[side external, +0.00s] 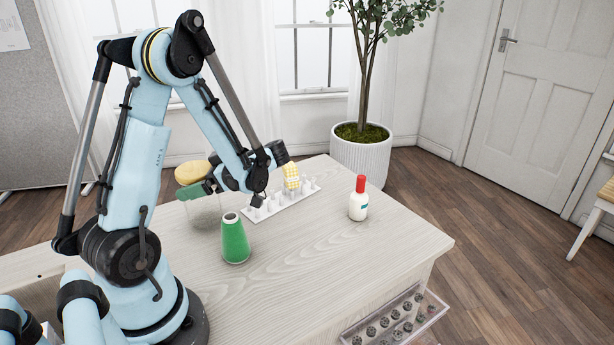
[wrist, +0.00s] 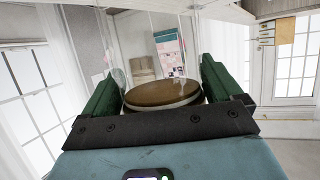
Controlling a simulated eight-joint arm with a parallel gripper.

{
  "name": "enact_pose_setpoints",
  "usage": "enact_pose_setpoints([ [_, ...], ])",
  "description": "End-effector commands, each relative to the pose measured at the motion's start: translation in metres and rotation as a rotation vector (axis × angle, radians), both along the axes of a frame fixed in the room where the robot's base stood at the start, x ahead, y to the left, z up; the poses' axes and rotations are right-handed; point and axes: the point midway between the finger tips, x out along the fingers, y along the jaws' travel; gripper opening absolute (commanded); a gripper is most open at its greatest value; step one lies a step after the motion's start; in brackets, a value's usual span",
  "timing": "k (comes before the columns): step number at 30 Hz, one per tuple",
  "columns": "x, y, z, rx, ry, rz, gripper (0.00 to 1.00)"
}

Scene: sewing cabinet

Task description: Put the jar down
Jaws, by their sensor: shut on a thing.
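In the side external view a clear glass jar (side external: 204,212) with a round tan lid (side external: 193,172) is at the far left part of the table, beside my arm. My gripper (side external: 210,187) is shut on the jar, with its dark body partly in front of it. In the wrist view the green fingers (wrist: 160,88) stand on both sides of the jar's brown disc (wrist: 165,93), with clear glass above the disc in the picture. I cannot tell whether the jar's base touches the table.
A green thread cone (side external: 235,241) stands close in front of the jar. A white peg rack (side external: 275,208) with a yellow spool (side external: 291,176) lies behind it. A red-capped white bottle (side external: 358,203) stands to the right. The front right of the table (side external: 340,250) is clear.

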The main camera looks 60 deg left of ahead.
Motion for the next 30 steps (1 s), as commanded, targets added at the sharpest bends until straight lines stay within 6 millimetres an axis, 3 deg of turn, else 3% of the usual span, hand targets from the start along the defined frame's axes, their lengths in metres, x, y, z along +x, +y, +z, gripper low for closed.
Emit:
enact_pose_setpoints([
  [29, 0.000, 0.000, -0.011, 0.001, 0.001, 0.000, 0.28],
  [30, 0.000, 0.000, -0.011, 0.001, 0.000, 0.000, 0.96],
])
